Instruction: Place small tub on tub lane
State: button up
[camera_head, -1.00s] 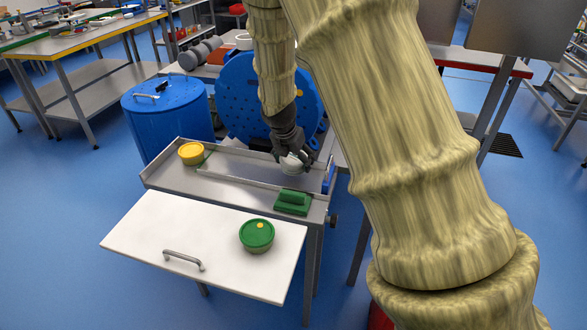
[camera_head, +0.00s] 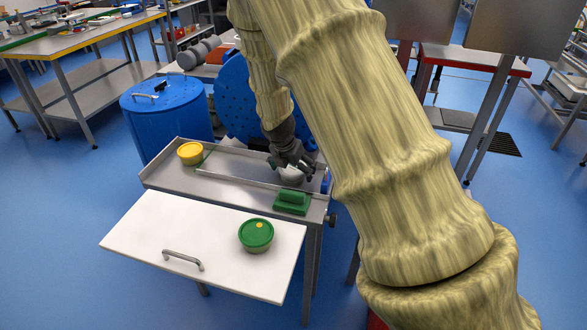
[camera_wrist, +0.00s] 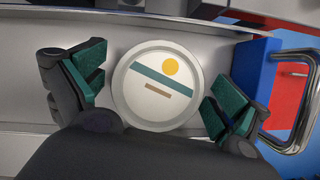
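A round pale tub (camera_head: 290,174), apparently the small tub, stands at the right end of the steel bench top (camera_head: 240,194). In the wrist view its lid (camera_wrist: 150,104) has a teal stripe, a yellow dot and a small brown bar. My gripper (camera_head: 291,166) is over it, with one finger on each side. In the wrist view the fingers (camera_wrist: 153,92) look spread, with narrow gaps to the rim. A thin raised rail (camera_head: 238,179) runs along the bench beside the tub. I cannot tell which strip is the tub lane.
A yellow tub (camera_head: 190,153) stands at the bench's left end. A green block (camera_head: 292,201) sits at the front right. A green-lidded tub (camera_head: 256,234) rests on the white panel (camera_head: 150,230) in front. A blue drum (camera_head: 170,115) stands behind.

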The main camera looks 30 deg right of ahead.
jog(key=v, duration=1.2)
dwell(0.3)
jog(key=shift+r, duration=0.15)
dwell(0.4)
